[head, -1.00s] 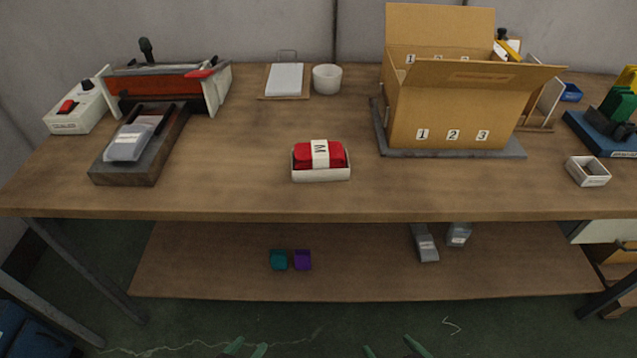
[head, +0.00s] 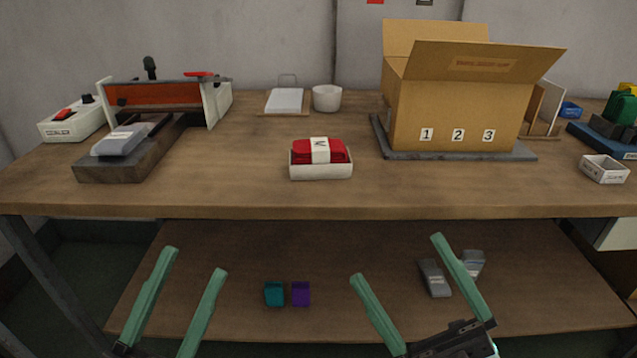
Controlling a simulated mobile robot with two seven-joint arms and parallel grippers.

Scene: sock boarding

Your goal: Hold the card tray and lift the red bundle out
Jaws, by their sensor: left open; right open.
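The red bundle (head: 334,153) with a white band marked M sits in the small white card tray (head: 321,172) near the front middle of the table. The tray's front wall hides the bundle's lower part. My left gripper (head: 195,260) is open and empty, low in front of the table's front edge, left of the tray. My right gripper (head: 396,257) is open and empty, also low in front of the table's edge, right of the tray. Neither gripper touches the tray or the bundle.
An open cardboard box (head: 450,105) stands on a grey base back right. A sealing machine (head: 165,100) is at the left. A white cup (head: 327,98) and a clipboard (head: 285,101) stand behind. The lower shelf (head: 350,317) holds small packs. The table around the tray is clear.

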